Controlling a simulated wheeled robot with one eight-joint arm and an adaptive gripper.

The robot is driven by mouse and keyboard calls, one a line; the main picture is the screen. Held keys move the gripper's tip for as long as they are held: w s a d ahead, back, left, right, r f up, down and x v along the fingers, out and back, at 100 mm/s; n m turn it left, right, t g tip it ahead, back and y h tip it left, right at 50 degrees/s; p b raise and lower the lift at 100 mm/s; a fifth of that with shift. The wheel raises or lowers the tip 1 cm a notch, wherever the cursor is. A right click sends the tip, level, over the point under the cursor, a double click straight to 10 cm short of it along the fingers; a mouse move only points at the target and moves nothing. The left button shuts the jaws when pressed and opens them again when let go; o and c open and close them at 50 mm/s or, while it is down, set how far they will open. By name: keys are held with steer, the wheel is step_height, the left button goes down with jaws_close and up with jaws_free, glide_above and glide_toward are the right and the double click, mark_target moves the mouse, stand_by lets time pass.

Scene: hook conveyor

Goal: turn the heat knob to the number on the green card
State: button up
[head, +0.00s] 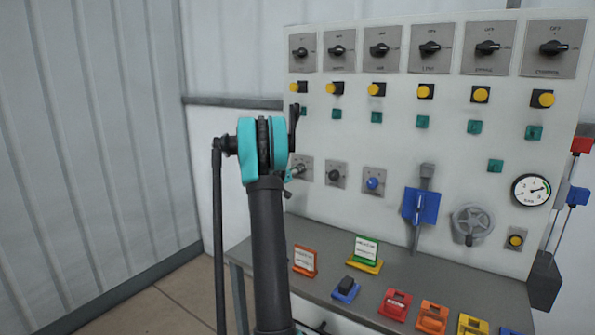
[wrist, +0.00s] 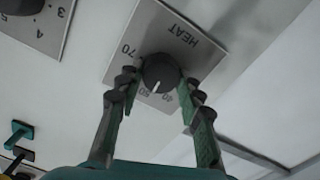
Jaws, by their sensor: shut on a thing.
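The heat knob (wrist: 160,72) is a black round knob on a grey plate marked HEAT, seen upside down in the wrist view. Its white line points down toward small numbers at the plate's edge; 70 is readable, the others are too blurred to be sure. My gripper (wrist: 158,92) has its fingers on both sides of the knob and is shut on it. In the head view my gripper (head: 291,176) is at the leftmost plate of the lower row, and my arm hides part of it. The green card (head: 366,250) stands on the shelf; its print is too small to read.
Another dial (wrist: 28,14) is close beside the heat plate. A blue knob (head: 373,183), a blue-flagged lever (head: 420,205) and a handwheel (head: 472,222) are farther right. An orange card (head: 305,260) and several coloured holders are on the shelf (head: 330,285).

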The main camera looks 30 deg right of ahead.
steer(key=shift+w+a+f+n, duration=0.1)
steer(key=shift+f+n, duration=0.05)
steer(key=shift+n, duration=4.1)
steer(key=shift+w+f+n, duration=0.1)
steer(key=shift+n, duration=4.15)
steer(key=shift+s, duration=0.1)
steer(key=o, duration=1.2)
steer(key=shift+c, duration=0.2)
steer(key=v, duration=1.2)
